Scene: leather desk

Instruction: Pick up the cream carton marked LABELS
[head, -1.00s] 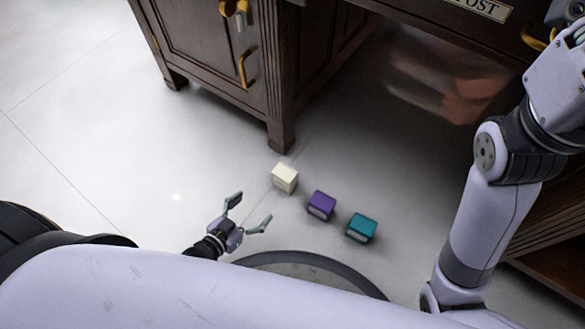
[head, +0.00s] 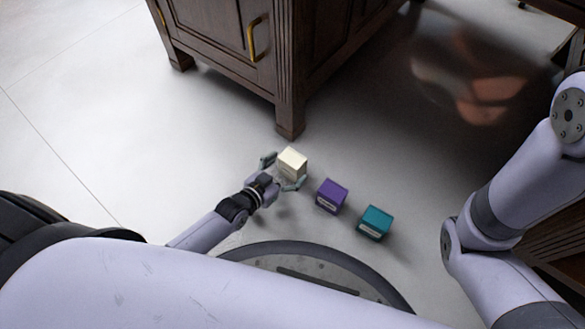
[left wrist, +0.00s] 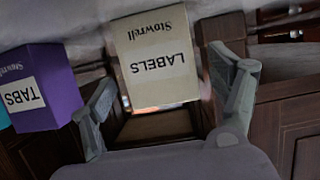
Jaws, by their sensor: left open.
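The cream carton (head: 292,162) sits on the pale floor near the desk's front leg. In the left wrist view the carton (left wrist: 155,58) shows the words Stowrell and LABELS upside down. My left gripper (head: 282,173) is open, with one finger on each side of the carton. In the left wrist view the left gripper (left wrist: 165,100) has its fingers spread wide, with a visible gap on the left side of the carton. Whether either finger touches the carton I cannot tell. My right gripper is out of view; only the right arm shows.
A purple carton (head: 332,195), marked TABS in the left wrist view (left wrist: 40,88), stands right of the cream one. A teal carton (head: 375,222) stands farther right. The dark wooden desk (head: 240,60) rises behind. Floor to the left is clear.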

